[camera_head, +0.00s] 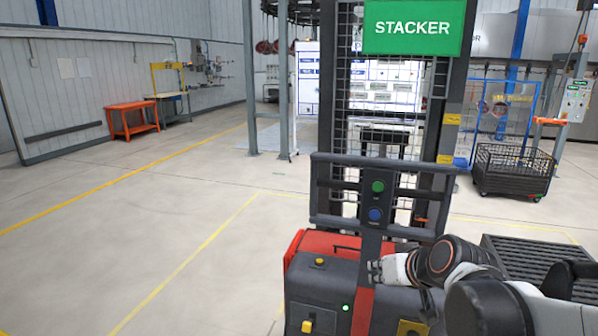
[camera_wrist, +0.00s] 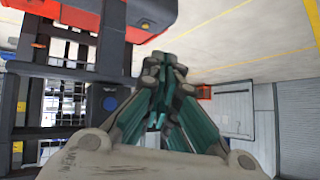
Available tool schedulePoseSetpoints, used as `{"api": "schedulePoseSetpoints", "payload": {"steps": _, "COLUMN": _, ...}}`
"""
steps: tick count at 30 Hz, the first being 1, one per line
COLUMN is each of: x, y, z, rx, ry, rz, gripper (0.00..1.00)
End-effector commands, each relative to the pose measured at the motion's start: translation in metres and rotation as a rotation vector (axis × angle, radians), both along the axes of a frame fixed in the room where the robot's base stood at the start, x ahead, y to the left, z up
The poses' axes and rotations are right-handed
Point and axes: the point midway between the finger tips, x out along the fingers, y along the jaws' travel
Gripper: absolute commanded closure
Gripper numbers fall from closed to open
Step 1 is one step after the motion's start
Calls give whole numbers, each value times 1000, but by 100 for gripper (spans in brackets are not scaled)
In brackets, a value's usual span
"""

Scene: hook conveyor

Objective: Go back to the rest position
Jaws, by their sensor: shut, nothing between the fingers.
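My gripper (camera_head: 376,271) is in front of the red and dark grey stacker (camera_head: 312,290), low and to the right of its middle, below the button post. In the wrist view my gripper (camera_wrist: 166,62) has its fingers together with nothing between them. The stacker's post carries a green button (camera_head: 377,187) and a blue button (camera_head: 375,214). In the wrist view a blue button (camera_wrist: 110,104) shows to the left of the fingers, apart from them. I cannot tell the exact gap between gripper and stacker.
A green STACKER sign (camera_head: 413,27) hangs over the mast. A black mesh crate (camera_head: 512,170) stands at the right. An orange table (camera_head: 133,118) is at the far left. The floor on the left is open, with yellow lines.

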Motion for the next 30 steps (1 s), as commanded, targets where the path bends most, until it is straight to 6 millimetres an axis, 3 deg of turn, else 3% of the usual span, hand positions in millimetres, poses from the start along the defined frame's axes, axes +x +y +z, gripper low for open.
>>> {"api": "schedulePoseSetpoints", "payload": {"steps": 3, "x": -38, "y": 2, "z": -15, "rx": -28, "ry": 46, "rz": -15, "gripper": 100}}
{"api": "schedulePoseSetpoints", "payload": {"steps": 15, "x": -153, "y": -12, "z": -65, "rx": -134, "ry": 176, "rz": -104, "gripper": 100}}
{"api": "schedulePoseSetpoints", "payload": {"steps": 21, "x": -184, "y": -20, "z": -81, "rx": -168, "ry": 206, "rz": -140, "gripper": 100}}
{"api": "schedulePoseSetpoints", "payload": {"steps": 30, "x": -190, "y": -23, "z": -83, "rx": -177, "ry": 212, "rz": -150, "gripper": 100}}
